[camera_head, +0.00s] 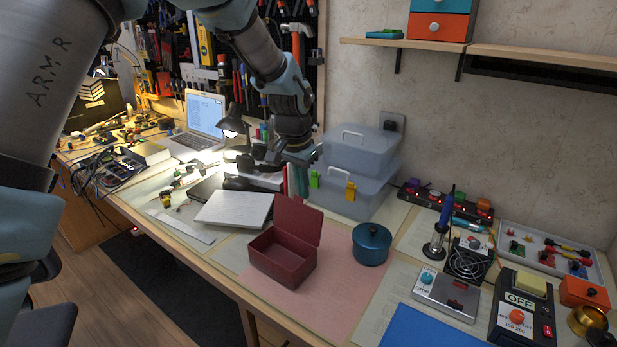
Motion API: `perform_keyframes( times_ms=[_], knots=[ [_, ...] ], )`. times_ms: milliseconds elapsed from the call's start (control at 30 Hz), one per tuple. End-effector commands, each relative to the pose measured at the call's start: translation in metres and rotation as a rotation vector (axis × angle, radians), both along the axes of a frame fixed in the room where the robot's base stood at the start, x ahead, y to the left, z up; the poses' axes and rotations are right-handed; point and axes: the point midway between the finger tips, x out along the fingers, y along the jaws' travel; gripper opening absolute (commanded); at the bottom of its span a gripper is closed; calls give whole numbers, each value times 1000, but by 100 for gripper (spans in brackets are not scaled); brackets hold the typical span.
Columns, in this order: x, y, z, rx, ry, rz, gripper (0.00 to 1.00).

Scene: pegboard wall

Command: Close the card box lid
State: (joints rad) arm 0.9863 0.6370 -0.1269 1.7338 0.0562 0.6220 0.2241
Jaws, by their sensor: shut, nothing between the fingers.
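The dark red card box (283,259) stands on a pink mat on the workbench, near the middle of the view. Its lid (297,220) stands up from the box's far right side, so the box is open and its inside shows. My gripper (272,176) is above the bench, up and left of the lid, in front of the desk lamp and books. It is apart from the box and small in the view. Its fingers are dark and look closed, with nothing seen in them.
A teal pot (371,244) stands right of the box. Clear plastic bins (362,150) are stacked against the wall behind. A white closed laptop or binder (234,208) lies left of the box. The pink mat (335,310) is bare in front of the box.

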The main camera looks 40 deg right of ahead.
Motion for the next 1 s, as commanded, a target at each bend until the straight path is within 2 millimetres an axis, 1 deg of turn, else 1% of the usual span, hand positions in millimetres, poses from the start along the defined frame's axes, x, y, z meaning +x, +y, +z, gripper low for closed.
perform_keyframes(
  times_ms=[100, 500, 1000],
  knots=[
    [-1, 4, 1, 1, 0, 0, 0],
    [-1, 4, 0, -6, -1, 1, 0],
    [-1, 8, 1, -94, -22, 2, 0]
  ],
)
